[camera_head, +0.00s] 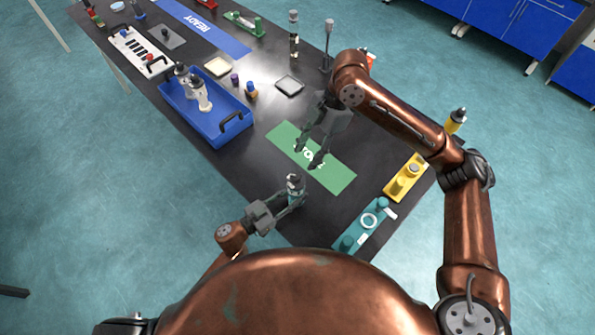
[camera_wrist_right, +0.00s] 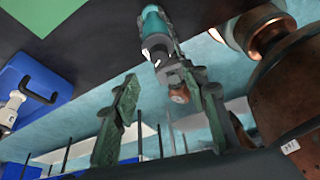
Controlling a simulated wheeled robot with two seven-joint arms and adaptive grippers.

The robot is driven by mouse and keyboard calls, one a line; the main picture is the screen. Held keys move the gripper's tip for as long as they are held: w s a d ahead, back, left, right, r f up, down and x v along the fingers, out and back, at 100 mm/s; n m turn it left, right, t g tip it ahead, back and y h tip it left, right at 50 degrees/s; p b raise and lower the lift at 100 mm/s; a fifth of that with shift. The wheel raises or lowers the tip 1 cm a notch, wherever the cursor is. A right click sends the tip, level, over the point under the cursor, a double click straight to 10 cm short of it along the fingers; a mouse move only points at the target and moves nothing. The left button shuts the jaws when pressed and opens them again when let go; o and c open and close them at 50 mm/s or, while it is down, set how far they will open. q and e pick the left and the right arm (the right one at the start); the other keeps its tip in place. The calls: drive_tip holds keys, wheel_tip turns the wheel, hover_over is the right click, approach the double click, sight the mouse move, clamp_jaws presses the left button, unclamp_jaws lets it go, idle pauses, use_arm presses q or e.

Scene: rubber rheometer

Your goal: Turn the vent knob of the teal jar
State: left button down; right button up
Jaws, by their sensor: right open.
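The teal jar (camera_head: 295,184) is upright at the near edge of the table, between the fingers of my left gripper (camera_head: 293,197), which look shut on it. My right gripper (camera_head: 307,157) is open and empty, pointing down over the green mat (camera_head: 338,178), just beyond the jar.
A teal stand (camera_head: 352,240) and a yellow stand (camera_head: 403,183) are at the right near side. A blue tray (camera_head: 222,132) holding jars is at the left. Small dishes, a blue mat (camera_head: 205,28) and other fixtures are farther back.

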sight(296, 175)
drive_tip(key=x, duration=0.8)
drive_tip(key=shift+a+f, duration=0.1)
drive_tip(key=shift+f, duration=0.3)
drive_tip(key=shift+c, duration=0.5)
clamp_jaws()
drive_tip(key=shift+m, duration=0.5)
drive_tip(key=shift+s+m+t, duration=0.1)
drive_tip(key=shift+m+t, duration=0.5)
drive_tip(key=shift+m, duration=0.7)
drive_tip(key=shift+s+m+t, duration=0.1)
drive_tip(key=shift+m+t, duration=0.5)
drive_tip(key=shift+m, duration=0.7)
drive_tip(key=shift+o, duration=0.5)
unclamp_jaws()
